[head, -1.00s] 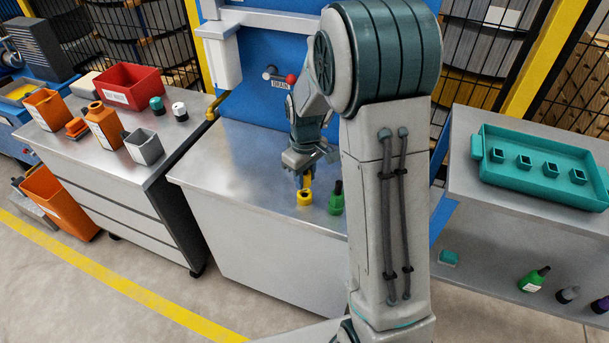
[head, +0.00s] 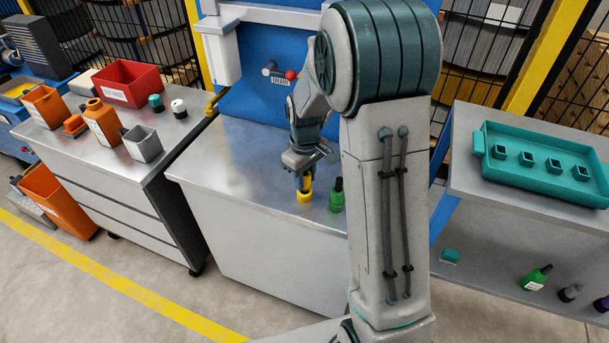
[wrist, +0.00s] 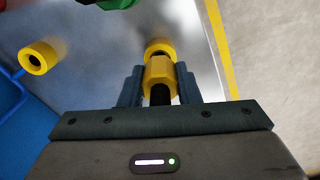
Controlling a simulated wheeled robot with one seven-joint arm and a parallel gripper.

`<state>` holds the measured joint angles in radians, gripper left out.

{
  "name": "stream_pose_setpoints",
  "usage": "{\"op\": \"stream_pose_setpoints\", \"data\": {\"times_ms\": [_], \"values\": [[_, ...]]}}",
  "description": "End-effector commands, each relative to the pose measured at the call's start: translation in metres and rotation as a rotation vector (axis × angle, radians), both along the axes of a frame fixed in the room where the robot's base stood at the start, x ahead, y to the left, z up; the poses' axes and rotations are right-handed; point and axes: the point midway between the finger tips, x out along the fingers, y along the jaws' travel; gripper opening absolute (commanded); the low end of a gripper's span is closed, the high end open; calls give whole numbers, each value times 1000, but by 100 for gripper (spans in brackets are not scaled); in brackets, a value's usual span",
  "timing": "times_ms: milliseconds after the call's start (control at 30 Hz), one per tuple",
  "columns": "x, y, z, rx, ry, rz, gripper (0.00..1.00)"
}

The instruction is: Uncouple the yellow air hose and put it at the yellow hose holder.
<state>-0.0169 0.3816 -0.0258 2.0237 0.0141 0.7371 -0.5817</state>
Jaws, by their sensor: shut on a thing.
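My gripper (wrist: 158,88) is shut on the yellow air hose end (wrist: 158,72), a yellow nut-like coupling with a black part on my side. A yellow ring (wrist: 158,46), which looks like the yellow hose holder, shows just beyond the coupling and in line with it. I cannot tell whether the two touch or how far one is in the other. In the head view my gripper (head: 304,182) points down over a yellow piece (head: 304,196) on the steel bench top, and the fingers hide part of it.
A green fitting (head: 337,198) stands on the bench (head: 240,165) just right of my gripper. A yellow socket (wrist: 38,57) on a blue pipe shows at the left of the wrist view. The blue panel (head: 245,85) rises behind the bench. The bench's left part is clear.

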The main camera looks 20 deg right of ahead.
Motion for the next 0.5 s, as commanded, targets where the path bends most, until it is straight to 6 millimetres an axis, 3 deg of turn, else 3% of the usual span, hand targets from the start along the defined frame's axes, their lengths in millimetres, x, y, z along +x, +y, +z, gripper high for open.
{"op": "stream_pose_setpoints", "data": {"times_ms": [500], "values": [[0, 0, -17, 0, 0, 0, 0]]}}
